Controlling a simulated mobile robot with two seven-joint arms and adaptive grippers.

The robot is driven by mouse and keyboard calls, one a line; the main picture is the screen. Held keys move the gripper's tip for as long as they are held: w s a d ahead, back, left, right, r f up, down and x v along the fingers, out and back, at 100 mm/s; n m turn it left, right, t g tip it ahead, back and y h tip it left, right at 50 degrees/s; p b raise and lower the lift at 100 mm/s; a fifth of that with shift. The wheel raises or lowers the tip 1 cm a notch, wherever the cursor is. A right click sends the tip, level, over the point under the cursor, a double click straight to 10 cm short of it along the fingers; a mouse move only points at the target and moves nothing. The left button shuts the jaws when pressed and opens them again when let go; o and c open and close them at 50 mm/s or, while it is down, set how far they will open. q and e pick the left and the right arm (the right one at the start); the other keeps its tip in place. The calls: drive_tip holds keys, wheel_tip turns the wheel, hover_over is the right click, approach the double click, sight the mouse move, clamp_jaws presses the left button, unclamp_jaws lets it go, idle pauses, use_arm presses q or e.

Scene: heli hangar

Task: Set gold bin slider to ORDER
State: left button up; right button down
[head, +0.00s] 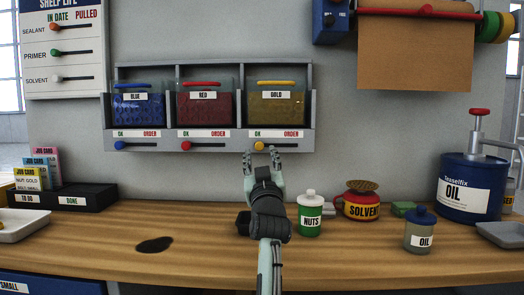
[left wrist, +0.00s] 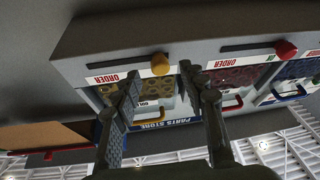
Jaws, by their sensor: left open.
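The gold bin (head: 277,105) is the rightmost of three bins in a grey wall rack. Its slider has a yellow knob (head: 259,146) at the left end of its slot, under OK; ORDER is to the right. My left gripper (head: 261,157) is open, pointing up just below the knob. In the left wrist view, which is upside down, the yellow knob (left wrist: 160,64) appears between the two spread fingertips, with the slot running left of it by the ORDER label (left wrist: 106,78). I cannot tell whether a finger touches it. My right gripper is not in view.
The red knob (head: 186,146) and blue knob (head: 121,145) sit left, also under OK. A black tray (head: 85,197) is left.

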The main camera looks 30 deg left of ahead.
sight(259, 146)
use_arm(q)
drive_tip(key=shift+x, duration=1.35)
clamp_jaws()
